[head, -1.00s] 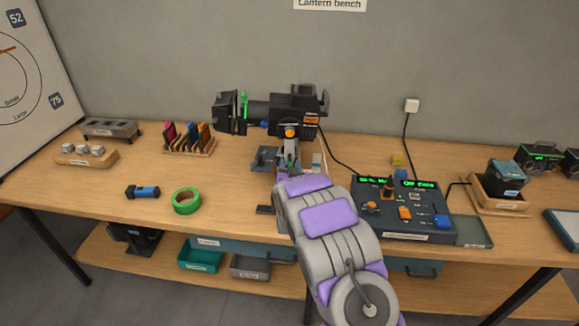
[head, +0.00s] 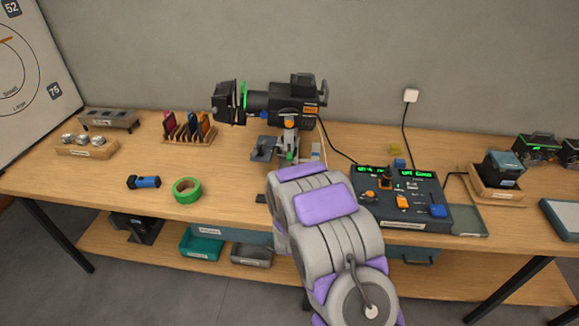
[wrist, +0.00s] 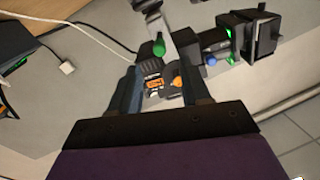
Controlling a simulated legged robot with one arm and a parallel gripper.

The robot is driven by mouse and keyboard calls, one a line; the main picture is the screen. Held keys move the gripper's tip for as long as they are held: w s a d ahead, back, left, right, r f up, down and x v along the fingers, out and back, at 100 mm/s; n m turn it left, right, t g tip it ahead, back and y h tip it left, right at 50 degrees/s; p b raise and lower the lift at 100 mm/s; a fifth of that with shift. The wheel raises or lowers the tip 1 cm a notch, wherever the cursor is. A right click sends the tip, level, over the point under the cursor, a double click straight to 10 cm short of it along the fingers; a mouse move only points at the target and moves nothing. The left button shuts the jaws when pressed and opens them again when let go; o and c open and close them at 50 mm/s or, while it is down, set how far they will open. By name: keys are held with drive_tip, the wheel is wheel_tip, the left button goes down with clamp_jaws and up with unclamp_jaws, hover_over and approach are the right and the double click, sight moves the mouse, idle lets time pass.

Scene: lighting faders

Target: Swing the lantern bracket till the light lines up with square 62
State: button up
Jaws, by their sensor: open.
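The black lantern (head: 275,101) stands on the bench and faces left, with a green frame near its front. Its grey bracket (head: 290,138) is below, with an orange knob (head: 290,123). My gripper is hidden behind my arm in the head view. In the wrist view my gripper (wrist: 162,92) is open, its dark fingers on either side of the lantern's orange-marked parts (wrist: 155,83); I cannot tell whether they touch. A marked board (head: 30,70) at the left shows squares 52 (head: 12,8) and 75 (head: 54,90); square 62 is not in view.
A control desk (head: 405,200) with lit displays stands right of my arm. Left of the lantern are a rack of coloured slides (head: 188,130), green tape (head: 187,190) and a blue-black torch (head: 144,182). A cable runs from the lantern toward the desk.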

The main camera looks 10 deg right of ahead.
drive_tip(key=s, duration=0.6)
drive_tip(key=shift+a+p, duration=0.35)
drive_tip(key=shift+a, duration=0.1)
drive_tip(key=s+r+n+g+y, duration=0.1)
drive_tip(key=s+r+g, duration=0.3)
drive_tip(key=s, duration=1.1)
drive_tip(key=s+d+r+n+g, duration=0.1)
drive_tip(key=s+r+n+g, duration=0.1)
drive_tip(key=s+r+g, duration=0.3)
drive_tip(key=s+r+n+g+y, duration=0.1)
drive_tip(key=s+r+g, duration=0.3)
drive_tip(key=s, duration=2.2)
drive_tip(key=g, duration=0.6)
drive_tip(key=shift+d+r+n+g+y, duration=0.15)
drive_tip(key=shift+n+g+y, duration=0.15)
